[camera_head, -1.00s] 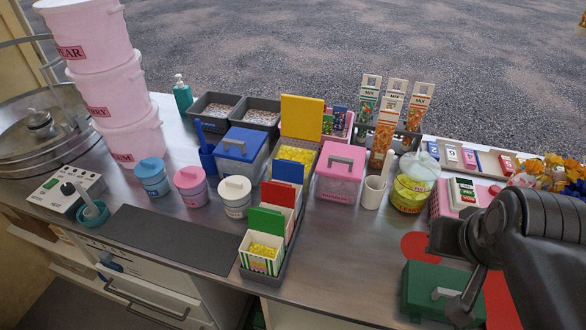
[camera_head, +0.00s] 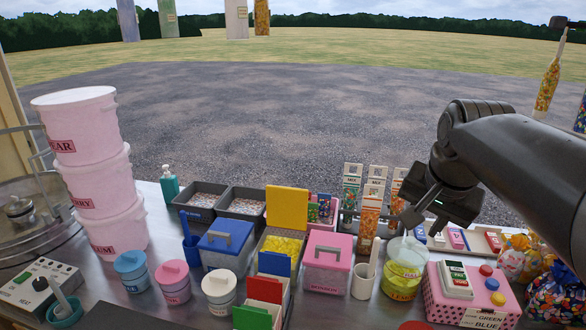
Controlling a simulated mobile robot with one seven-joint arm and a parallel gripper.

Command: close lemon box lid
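The open box of yellow sweets (camera_head: 283,246) stands mid-counter, between a blue-lidded box and a pink-lidded box. I take it for the lemon box; no label on it is readable. Its yellow lid (camera_head: 287,207) stands upright at the back edge, open. My gripper (camera_head: 430,220) is in the air to the right of this box, above the round yellow-green tub and well apart from the lid. It points downward and I see nothing held in it. The gap between its fingers is not clear.
The blue-lidded box (camera_head: 226,244) and pink-lidded box (camera_head: 328,263) are shut. Stacked pink buckets (camera_head: 95,175) rise at left. The air above the boxes is free.

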